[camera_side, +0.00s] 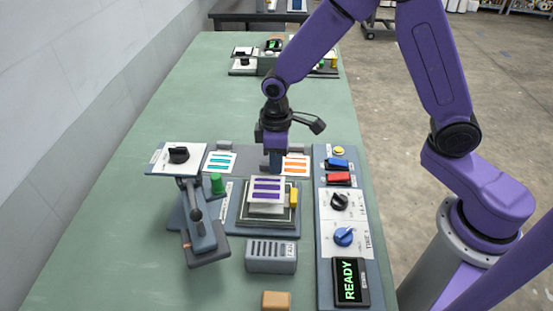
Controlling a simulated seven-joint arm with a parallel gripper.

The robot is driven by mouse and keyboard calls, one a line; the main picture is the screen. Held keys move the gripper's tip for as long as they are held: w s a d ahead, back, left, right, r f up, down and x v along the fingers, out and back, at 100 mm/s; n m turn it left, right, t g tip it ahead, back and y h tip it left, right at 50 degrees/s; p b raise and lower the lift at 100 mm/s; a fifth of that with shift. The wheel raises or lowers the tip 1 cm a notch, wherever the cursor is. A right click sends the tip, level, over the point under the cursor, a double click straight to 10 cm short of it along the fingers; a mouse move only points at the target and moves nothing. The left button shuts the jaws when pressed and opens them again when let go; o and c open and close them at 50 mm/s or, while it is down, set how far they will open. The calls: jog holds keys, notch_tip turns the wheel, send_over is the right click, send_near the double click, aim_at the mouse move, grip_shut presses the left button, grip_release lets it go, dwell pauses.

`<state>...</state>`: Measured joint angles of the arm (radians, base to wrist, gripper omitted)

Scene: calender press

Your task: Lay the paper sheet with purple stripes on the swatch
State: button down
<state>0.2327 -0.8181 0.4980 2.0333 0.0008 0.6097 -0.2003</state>
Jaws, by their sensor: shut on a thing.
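The paper sheet with purple stripes (267,189) is over the press bed (243,221) in the middle of the bench. My gripper (276,166) is shut on the sheet's far edge and points down. The sheet looks slightly tilted, its near edge over the square stack on the bed. The swatch seems to be the pale piece (266,211) under the sheet; the sheet hides most of it. I cannot tell whether sheet and swatch touch.
Teal-striped (220,162) and orange-striped (296,166) sheets lie behind the bed. The lever press arm (203,228) with a green knob (217,184) stands left. A yellow piece (294,198) borders the bed. The control panel (342,215) is right; a slotted grey box (271,257) is in front.

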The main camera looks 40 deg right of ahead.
jog(key=shift+f, duration=0.35)
dwell(0.5)
jog(key=shift+f, duration=0.5)
jog(key=shift+f, duration=0.8)
dwell(1.1)
jog(key=shift+c, duration=2.2)
grip_release()
jog(key=shift+r, duration=0.1)
